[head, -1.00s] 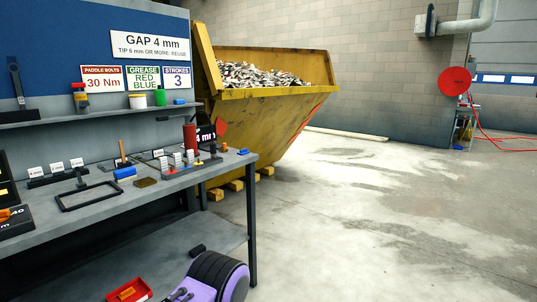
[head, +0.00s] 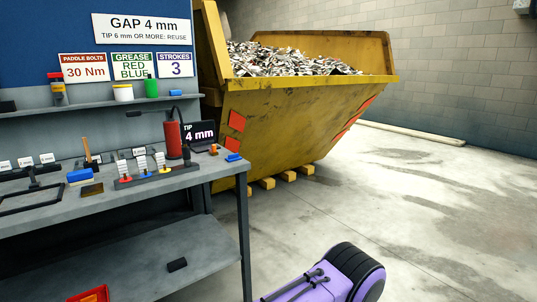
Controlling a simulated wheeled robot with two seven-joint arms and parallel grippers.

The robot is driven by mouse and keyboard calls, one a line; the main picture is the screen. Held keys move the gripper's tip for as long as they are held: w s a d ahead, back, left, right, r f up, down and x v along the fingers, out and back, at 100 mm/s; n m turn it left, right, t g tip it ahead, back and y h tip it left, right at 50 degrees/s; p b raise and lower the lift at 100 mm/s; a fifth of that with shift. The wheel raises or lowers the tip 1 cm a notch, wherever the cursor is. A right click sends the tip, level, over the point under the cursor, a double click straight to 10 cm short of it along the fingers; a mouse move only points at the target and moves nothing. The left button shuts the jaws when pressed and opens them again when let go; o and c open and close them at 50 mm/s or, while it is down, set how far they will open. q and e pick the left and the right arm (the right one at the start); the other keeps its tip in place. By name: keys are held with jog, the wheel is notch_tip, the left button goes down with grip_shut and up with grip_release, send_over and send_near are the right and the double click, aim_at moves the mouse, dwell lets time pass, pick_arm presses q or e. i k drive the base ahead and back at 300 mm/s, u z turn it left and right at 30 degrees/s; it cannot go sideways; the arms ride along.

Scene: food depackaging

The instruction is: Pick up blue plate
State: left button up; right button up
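No thing that I can clearly tell is a plate shows in the head view. Neither of my grippers is in view. A purple and black part (head: 335,278) shows at the bottom edge; I cannot tell which arm it belongs to, if it is mine.
A rack of small gauges (head: 145,174), a red cylinder (head: 173,137) and a dark "TIP 4 mm" display (head: 200,135) stand on the bench. A red tray (head: 90,295) is low at the left. A yellow skip (head: 290,120) stands behind.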

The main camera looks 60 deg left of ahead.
aim_at(234, 157)
jog(key=u, duration=0.2)
jog(key=i, duration=1)
jog(key=u, duration=1.4)
jog(key=i, duration=0.75)
jog(key=u, duration=0.8)
